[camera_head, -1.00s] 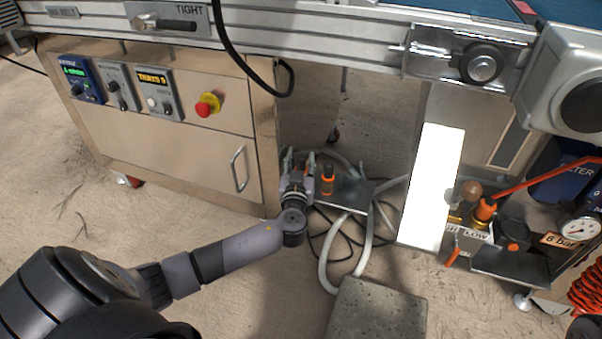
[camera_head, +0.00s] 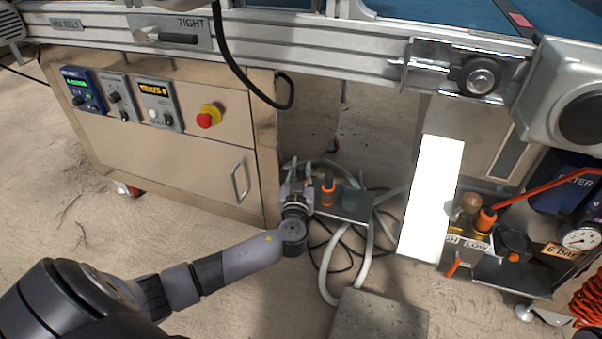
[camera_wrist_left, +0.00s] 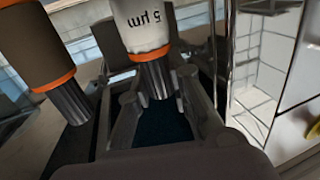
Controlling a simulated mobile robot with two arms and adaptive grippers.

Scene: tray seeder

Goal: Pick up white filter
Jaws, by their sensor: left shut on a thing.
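The white filter (camera_wrist_left: 143,22) has an upside-down "5 µm" label, an orange ring and a ribbed grey lower end. In the left wrist view it stands between the fingers of my left gripper (camera_wrist_left: 158,84), which is shut on its lower end. In the head view the left gripper (camera_head: 298,183) is low beside the cabinet's right side, and its wrist and fingers largely hide the white filter. A dark brown filter (camera_wrist_left: 35,45) with an orange ring stands left of the held one; it also shows in the head view (camera_head: 328,186). My right gripper is not in view.
The filters are at a small grey metal plate (camera_head: 345,208) with pale hoses around it. The cabinet (camera_head: 190,160) stands close to the left. A bright white panel (camera_head: 431,200) and a pump unit (camera_head: 510,275) are to the right. A stone block (camera_head: 380,318) lies in front.

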